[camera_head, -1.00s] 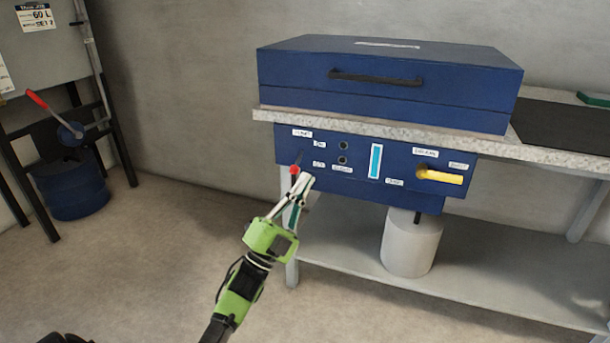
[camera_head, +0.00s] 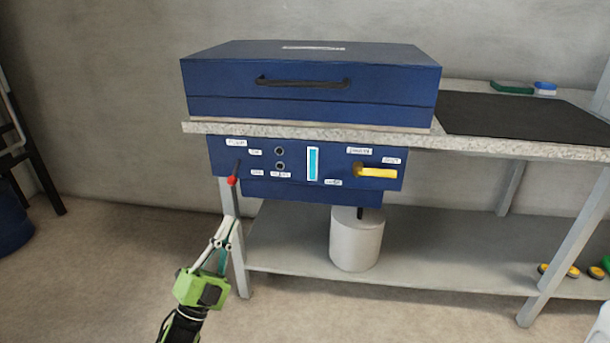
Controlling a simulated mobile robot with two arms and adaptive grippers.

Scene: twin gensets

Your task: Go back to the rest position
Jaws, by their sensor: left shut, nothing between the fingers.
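My left gripper (camera_head: 222,238) shows at the lower left, green with pale fingers. It is shut and empty, in front of the bench's left leg. Its tips are below and apart from the red-tipped lever (camera_head: 232,181) at the left end of the blue control panel (camera_head: 222,153). The lever's red knob points down.
A blue box (camera_head: 310,107) with a black handle stands on the speckled benchtop (camera_head: 460,148). A yellow handle (camera_head: 377,172) juts from the panel. A white cylinder (camera_head: 355,243) stands on the lower shelf (camera_head: 440,274). The floor at left (camera_head: 90,270) is open.

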